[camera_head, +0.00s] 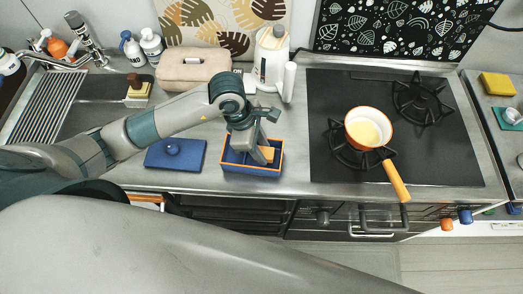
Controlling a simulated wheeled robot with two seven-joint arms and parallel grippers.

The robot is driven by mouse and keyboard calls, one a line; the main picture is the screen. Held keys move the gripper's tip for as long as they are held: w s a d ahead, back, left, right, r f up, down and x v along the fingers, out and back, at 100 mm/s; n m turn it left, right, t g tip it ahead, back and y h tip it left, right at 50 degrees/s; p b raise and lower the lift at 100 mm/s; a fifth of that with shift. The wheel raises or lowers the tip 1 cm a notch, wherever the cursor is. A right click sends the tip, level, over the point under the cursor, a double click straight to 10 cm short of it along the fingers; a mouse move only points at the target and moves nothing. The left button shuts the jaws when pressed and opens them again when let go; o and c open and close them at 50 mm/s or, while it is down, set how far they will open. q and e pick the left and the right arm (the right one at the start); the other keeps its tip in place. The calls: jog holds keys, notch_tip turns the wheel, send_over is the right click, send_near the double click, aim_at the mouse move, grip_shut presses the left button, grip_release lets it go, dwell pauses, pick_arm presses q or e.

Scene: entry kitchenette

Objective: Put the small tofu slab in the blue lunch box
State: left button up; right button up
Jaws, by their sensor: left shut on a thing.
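The blue lunch box (234,172) with an orange rim stands open on the counter, left of the stove. My left gripper (262,157) points down inside the box opening, shut on a small tan-orange piece that looks like the tofu slab (268,153). Most of the slab is hidden by the fingers, and I cannot tell whether it touches the box floor. My right gripper is not in view.
A blue lid (187,158) with a round knob lies left of the box. Behind are a beige case (190,68) and a white canister (270,60). An orange-rimmed pan (369,128) sits on the stove (440,160), its handle over the front edge.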

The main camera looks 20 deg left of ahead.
pick_arm(q)
jog(key=shift+f+p, duration=0.4)
jog(key=shift+f, duration=0.75)
jog(key=shift+f+b, duration=0.3)
jog(key=o, duration=0.8)
jog(key=shift+r, duration=0.1)
jog(key=shift+c, duration=0.2)
jog(key=shift+r, duration=0.1)
